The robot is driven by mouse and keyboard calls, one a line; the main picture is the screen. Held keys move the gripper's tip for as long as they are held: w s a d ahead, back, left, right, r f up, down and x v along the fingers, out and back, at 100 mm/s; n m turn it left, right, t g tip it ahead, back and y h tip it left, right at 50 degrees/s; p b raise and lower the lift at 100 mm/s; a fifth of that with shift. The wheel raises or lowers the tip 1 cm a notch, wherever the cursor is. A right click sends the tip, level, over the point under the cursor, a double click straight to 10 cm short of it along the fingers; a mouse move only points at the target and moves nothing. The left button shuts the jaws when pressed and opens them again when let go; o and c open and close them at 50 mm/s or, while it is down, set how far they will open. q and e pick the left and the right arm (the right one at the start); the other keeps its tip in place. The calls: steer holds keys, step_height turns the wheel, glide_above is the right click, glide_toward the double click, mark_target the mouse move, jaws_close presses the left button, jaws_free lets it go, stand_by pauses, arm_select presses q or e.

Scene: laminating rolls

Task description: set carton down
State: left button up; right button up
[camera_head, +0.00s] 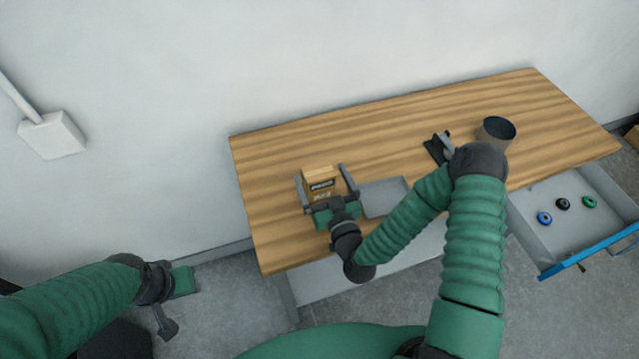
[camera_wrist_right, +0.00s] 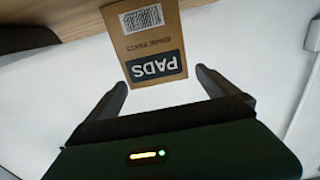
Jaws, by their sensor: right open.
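A small brown carton (camera_head: 318,178) with a dark label stands on the wooden table (camera_head: 400,120), near its left end. It also shows upside down in the right wrist view (camera_wrist_right: 150,35), with "PADS" and a barcode on its face. My right gripper (camera_head: 321,174) is open, with one finger on each side of the carton. In the right wrist view, gaps show between the carton and both fingertips (camera_wrist_right: 162,80). The carton's base is partly hidden by the gripper in the head view. My left gripper (camera_head: 172,305) hangs off the table at lower left; its jaws are unclear.
A flat grey tray (camera_head: 383,196) lies right of the carton. A black device (camera_head: 437,150) and a dark cup (camera_head: 497,130) stand farther right, near my right arm. An open drawer (camera_head: 548,238) holds several small rolls. The table's back left is clear.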

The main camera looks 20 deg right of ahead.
mark_target(316, 165)
steer(key=w, duration=0.5)
steer(key=shift+w+f+b, duration=0.15)
steer(key=shift+f+b, duration=0.25)
steer(key=shift+w+a, duration=0.1)
steer(key=shift+w, duration=0.1)
steer(key=c, duration=2)
steer(key=shift+r, duration=0.15)
